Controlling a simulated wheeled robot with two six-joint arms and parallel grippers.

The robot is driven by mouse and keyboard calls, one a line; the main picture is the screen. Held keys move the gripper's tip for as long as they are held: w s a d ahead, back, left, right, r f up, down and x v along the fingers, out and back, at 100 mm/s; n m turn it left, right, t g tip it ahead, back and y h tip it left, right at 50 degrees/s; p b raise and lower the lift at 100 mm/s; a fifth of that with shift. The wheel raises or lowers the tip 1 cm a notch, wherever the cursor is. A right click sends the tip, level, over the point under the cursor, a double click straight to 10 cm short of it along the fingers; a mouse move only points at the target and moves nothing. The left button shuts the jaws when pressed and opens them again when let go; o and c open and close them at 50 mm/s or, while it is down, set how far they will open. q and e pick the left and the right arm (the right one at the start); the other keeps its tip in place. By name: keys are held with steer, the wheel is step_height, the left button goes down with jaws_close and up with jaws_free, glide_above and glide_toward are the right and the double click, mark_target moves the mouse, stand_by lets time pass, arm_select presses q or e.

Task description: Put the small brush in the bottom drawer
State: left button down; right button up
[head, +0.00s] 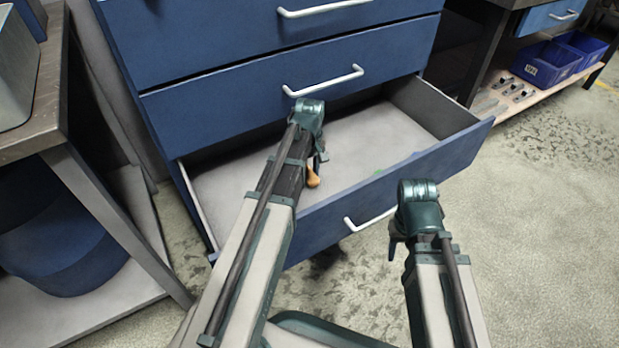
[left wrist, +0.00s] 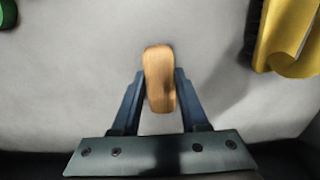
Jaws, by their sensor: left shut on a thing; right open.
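The bottom drawer (head: 350,133) is pulled open in the head view, its pale floor showing. My left gripper (head: 318,162) is inside the drawer's outline and shut on a wooden piece, which I take to be the handle of the small brush (head: 312,178). In the left wrist view the brush's wooden part (left wrist: 159,78) stands between the fingers of the left gripper (left wrist: 160,95), over the pale drawer floor; its bristles do not show. I cannot tell whether it touches the floor. My right gripper (head: 394,243) is open and empty, outside in front of the drawer.
A yellow thing with a dark edge (left wrist: 290,40) lies at the right in the left wrist view, and a green thing (left wrist: 8,14) at the far left. The closed drawer above (head: 240,95) overhangs the back. A workbench (head: 80,110) stands left; blue bins (head: 545,64) sit far right.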

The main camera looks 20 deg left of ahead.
mark_target(310, 174)
arm_select(q)
steer(key=shift+f, duration=0.15)
steer(key=shift+f, duration=0.1)
steer(key=shift+f, duration=0.15)
steer(key=shift+c, duration=2.1)
jaws_free()
step_height(310, 174, up, 13)
steer(key=p, duration=1.2)
steer(key=shift+f, duration=0.2)
